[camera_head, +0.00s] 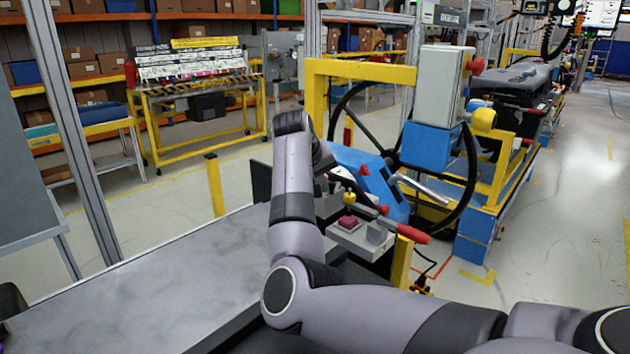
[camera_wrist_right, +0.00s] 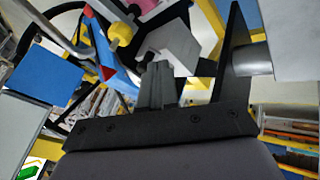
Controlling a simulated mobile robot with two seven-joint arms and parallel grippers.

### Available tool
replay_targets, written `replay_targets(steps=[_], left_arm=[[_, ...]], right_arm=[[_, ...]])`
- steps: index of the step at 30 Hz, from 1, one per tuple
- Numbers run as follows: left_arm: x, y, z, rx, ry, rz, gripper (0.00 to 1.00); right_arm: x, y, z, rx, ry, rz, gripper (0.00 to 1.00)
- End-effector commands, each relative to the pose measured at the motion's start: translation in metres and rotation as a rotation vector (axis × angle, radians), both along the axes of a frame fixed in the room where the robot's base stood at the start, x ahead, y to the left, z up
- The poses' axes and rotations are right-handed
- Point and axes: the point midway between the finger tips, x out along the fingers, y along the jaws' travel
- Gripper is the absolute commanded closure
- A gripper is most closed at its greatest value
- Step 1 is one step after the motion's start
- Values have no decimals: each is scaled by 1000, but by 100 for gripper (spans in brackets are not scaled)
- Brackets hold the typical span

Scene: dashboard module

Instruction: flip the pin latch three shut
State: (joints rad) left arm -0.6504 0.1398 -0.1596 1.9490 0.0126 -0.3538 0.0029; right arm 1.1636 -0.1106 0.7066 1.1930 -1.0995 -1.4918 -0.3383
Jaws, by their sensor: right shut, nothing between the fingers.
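A fixture with a blue angled housing (camera_head: 370,180) stands right of the grey worktop. My right gripper (camera_head: 327,204) is beside the fixture, partly hidden by my forearm. In the right wrist view its dark fingers (camera_wrist_right: 158,84) are together and empty. They lie near a pale grey block (camera_wrist_right: 172,45), with the yellow knob (camera_wrist_right: 120,35) beyond. Contact cannot be told.
The grey worktop (camera_head: 150,275) is bare. A yellow frame (camera_head: 318,90) with a grey control box (camera_head: 440,85) and a black steering wheel ring (camera_head: 470,170) stands close behind the fixture. A yellow post (camera_head: 215,185) rises beyond the worktop.

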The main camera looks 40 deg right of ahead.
Motion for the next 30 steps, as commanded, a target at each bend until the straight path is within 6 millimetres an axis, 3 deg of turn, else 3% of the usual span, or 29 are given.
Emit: replay_targets(steps=[30], left_arm=[[1,0,1,0,-3,1,57]], right_arm=[[-4,-2,0,-1,0,145,100]])
